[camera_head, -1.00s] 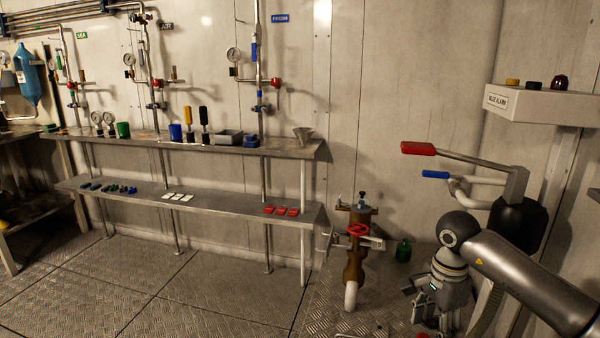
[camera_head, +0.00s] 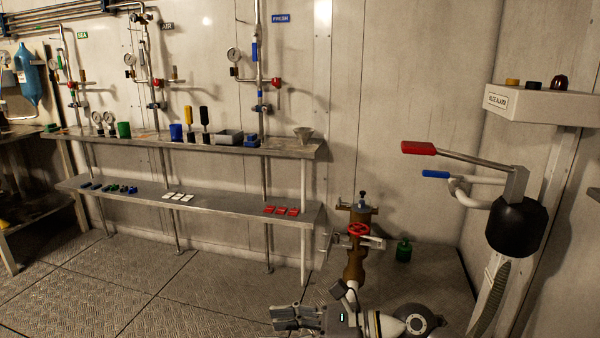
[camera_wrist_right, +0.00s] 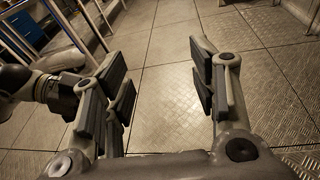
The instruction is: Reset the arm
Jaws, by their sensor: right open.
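My right gripper (camera_head: 285,318) is at the bottom of the head view, its fingers pointing left, in front of and below the brass valve. In the right wrist view the same gripper (camera_wrist_right: 160,85) is open, its two padded fingers wide apart. Nothing is between them but the metal floor behind. Grey and black arm parts, which look like mine, show at the left of the wrist view. No left gripper fingers can be made out in either view.
A brass valve with a red handwheel (camera_head: 358,230) stands close behind my right gripper. A red-handled lever (camera_head: 418,148) juts out at right. A two-level shelf (camera_head: 190,212) lines the wall. The floor at left is clear.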

